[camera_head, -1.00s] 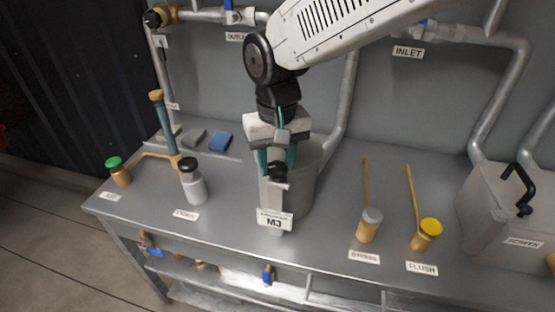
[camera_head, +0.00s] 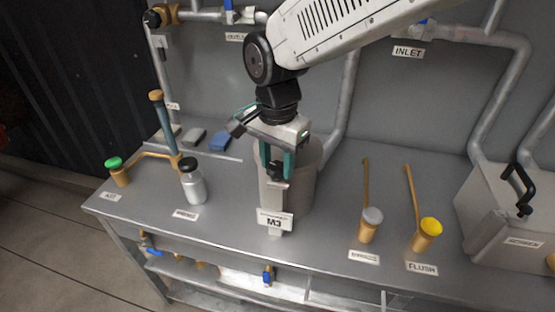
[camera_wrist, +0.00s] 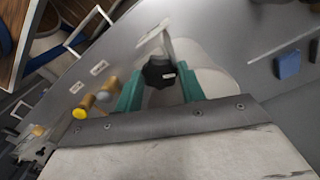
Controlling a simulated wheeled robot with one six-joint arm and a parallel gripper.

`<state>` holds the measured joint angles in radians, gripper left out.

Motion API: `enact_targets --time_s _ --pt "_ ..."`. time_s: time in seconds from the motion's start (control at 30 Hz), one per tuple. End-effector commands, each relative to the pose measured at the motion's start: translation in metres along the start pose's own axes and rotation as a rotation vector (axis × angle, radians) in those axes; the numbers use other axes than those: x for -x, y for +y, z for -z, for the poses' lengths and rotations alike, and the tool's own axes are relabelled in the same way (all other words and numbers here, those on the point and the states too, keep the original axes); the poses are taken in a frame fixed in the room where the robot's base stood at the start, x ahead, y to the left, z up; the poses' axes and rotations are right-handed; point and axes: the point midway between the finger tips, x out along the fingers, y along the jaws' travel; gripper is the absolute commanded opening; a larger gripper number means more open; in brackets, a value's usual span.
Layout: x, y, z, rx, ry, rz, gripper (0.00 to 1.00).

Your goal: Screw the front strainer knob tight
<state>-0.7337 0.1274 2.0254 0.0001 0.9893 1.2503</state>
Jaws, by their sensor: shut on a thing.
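The front strainer knob (camera_wrist: 159,71) is a black lobed knob with a small white mark. In the head view the knob (camera_head: 275,168) sits on top of the front clamp post of the grey strainer pot (camera_head: 305,190), above a plate marked M3 (camera_head: 274,221). My gripper (camera_head: 277,165) comes down from above with its green fingers on both sides of the knob, shut on it. In the wrist view the fingers of my gripper (camera_wrist: 160,88) flank the knob. The knob's underside and thread are hidden.
A grey-white bottle with a black cap (camera_head: 192,182) stands left of the pot. Brass fittings with grey (camera_head: 371,218) and yellow (camera_head: 429,230) caps stand to the right. A blue block (camera_head: 220,141) lies behind. A grey box with a black handle (camera_head: 510,205) is at far right.

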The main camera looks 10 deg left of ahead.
Motion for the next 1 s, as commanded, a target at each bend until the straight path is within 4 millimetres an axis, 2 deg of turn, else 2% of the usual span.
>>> enact_targets --time_s 0.6,1.0 --pt "0.0014 -0.0009 0.0004 -0.572 0.001 0.004 0.16" --pt "0.0015 -0.001 0.0004 -0.814 0.0 0.004 0.16"
